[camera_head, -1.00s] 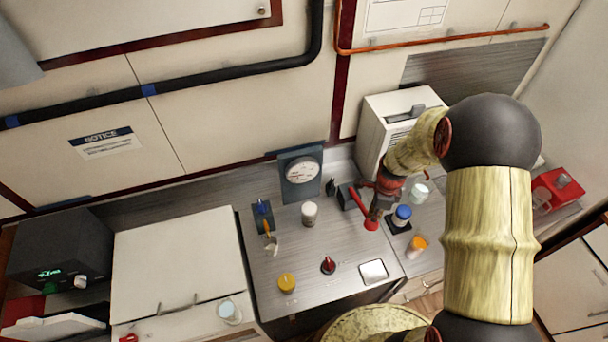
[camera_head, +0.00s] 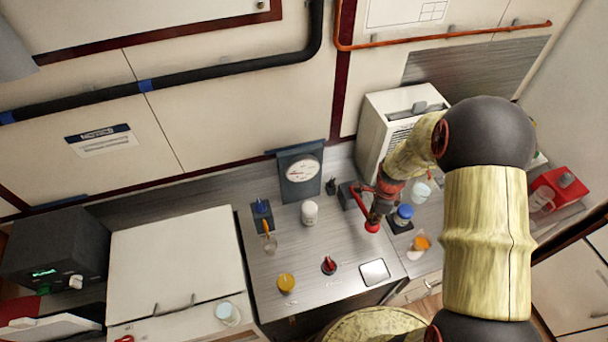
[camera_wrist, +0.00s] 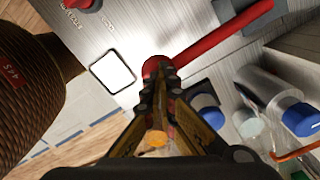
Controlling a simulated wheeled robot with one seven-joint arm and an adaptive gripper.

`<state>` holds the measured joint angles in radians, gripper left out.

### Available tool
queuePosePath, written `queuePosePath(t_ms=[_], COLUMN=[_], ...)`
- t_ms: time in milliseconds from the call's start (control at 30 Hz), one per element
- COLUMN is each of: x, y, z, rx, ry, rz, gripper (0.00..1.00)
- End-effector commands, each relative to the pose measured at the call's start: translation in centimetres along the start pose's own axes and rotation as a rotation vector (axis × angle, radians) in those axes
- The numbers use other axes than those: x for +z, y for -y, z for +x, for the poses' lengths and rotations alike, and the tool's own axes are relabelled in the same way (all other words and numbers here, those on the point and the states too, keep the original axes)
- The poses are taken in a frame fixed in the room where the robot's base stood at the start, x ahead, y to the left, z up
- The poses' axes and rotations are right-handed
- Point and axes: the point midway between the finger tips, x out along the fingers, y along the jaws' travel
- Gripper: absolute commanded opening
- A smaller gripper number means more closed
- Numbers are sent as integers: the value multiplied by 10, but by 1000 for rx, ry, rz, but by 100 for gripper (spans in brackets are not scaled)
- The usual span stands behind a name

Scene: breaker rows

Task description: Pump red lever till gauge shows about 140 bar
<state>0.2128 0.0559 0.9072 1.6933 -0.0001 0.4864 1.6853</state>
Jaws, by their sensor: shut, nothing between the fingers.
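The red lever (camera_head: 361,206) runs from a dark pump block (camera_head: 347,195) on the metal worktop to a round red knob. In the wrist view the lever's red bar (camera_wrist: 215,35) reaches from the upper right to the knob (camera_wrist: 155,66). My gripper (camera_head: 374,216) is shut and empty, with its fingertips (camera_wrist: 160,80) right at the knob; I cannot tell whether they touch it. The gauge (camera_head: 301,171) is a white dial on a grey upright plate behind the worktop. Its needle shows faintly, but its figures are too small to read.
A blue-capped container (camera_head: 403,213) and an orange-topped cup (camera_head: 420,243) stand close right of my gripper. A white machine (camera_head: 390,125) stands behind.

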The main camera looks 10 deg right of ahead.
Motion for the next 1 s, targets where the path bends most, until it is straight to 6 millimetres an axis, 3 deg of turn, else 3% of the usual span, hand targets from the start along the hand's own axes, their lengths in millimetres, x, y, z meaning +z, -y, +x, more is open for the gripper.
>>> queuePosePath(t_ms=[1000], x=[0], y=[1], z=[48], rx=[-2], ry=[0], rz=[0], gripper=[0])
